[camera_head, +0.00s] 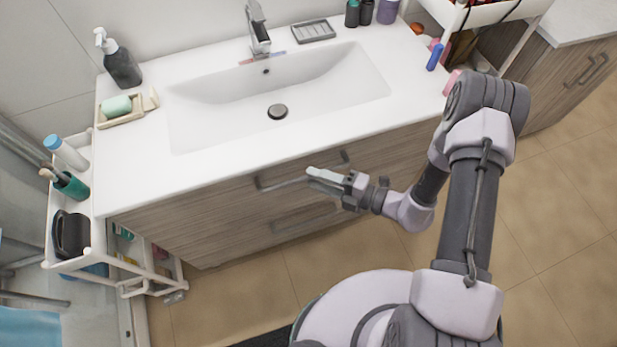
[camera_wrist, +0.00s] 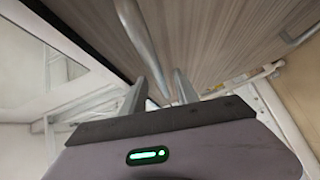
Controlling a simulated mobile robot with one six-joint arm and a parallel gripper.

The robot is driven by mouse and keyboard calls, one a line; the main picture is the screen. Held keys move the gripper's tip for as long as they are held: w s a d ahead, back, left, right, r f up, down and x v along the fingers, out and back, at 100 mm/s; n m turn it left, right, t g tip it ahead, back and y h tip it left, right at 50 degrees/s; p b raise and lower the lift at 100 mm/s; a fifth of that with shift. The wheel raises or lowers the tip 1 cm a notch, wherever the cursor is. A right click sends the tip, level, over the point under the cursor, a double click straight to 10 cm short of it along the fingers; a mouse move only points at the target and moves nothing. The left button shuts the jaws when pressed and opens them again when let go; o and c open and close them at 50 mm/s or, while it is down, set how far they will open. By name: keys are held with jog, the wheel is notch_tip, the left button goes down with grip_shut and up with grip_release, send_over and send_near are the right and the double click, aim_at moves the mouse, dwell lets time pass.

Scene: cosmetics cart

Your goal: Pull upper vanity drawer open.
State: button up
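The white-topped vanity (camera_head: 130,170) has a wood-grain upper drawer (camera_head: 215,200) whose front looks flush with the cabinet. Its grey bar handle (camera_head: 280,184) runs along the front, and my gripper (camera_head: 318,178) is at the handle's right part. In the wrist view, the handle bar (camera_wrist: 138,35) comes down from the top and passes into the gap between my two fingers (camera_wrist: 160,88). The fingers stand apart, with space visible beside the bar; I see no clear grip on it. The fingers hide part of the handle in the head view.
A lower drawer handle (camera_head: 300,219) sits below my gripper. A white cart (camera_head: 55,220) stands at the vanity's left, and another white shelf cart (camera_head: 490,14) at its right. The tiled floor (camera_head: 235,292) in front is partly clear.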

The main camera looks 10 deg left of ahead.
jog(key=shift+x, duration=1.4)
grip_shut()
dwell(0.4)
